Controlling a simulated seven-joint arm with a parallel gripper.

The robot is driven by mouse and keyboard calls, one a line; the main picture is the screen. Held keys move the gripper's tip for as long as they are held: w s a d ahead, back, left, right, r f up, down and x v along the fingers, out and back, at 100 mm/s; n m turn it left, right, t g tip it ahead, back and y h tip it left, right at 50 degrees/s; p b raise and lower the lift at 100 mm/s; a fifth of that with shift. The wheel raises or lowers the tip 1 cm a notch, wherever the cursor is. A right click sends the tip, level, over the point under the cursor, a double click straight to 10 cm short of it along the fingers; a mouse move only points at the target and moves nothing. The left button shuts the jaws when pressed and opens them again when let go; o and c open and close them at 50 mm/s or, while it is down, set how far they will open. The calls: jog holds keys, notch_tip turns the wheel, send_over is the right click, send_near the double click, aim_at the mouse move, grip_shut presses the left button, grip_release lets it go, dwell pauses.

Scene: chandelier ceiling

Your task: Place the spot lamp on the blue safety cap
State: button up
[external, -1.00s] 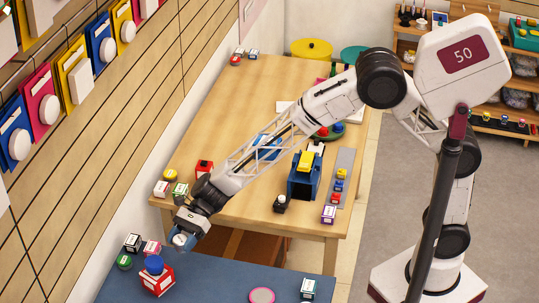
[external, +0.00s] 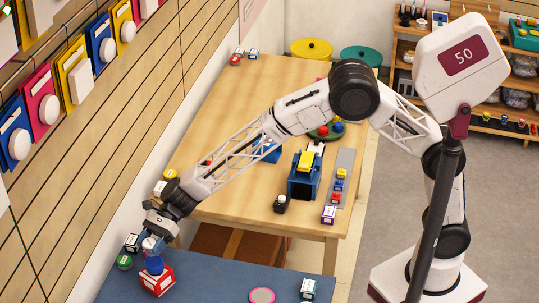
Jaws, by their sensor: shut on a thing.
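The blue safety cap (external: 153,264) sits on top of a red and white box (external: 157,282) on the blue-topped table at the lower left. My gripper (external: 151,238) is just behind and above the cap in the picture, pointing down. It is shut on a small pale thing, apparently the spot lamp (external: 149,244); its shape is too small and partly hidden to make out. The lamp looks close to the cap, but I cannot tell the exact gap.
A green round item (external: 124,262) and a dark and white box (external: 132,242) stand left of my gripper. A pink disc (external: 262,295) and a green and white box (external: 308,288) lie to the right. The blue tabletop (external: 215,272) is clear between them.

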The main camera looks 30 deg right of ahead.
jog(key=shift+f, duration=1.7)
jog(key=shift+f, duration=0.2)
jog(key=o, duration=0.9)
jog(key=shift+o, duration=0.2)
jog(key=shift+r, duration=0.2)
jog(key=v, duration=1.2)
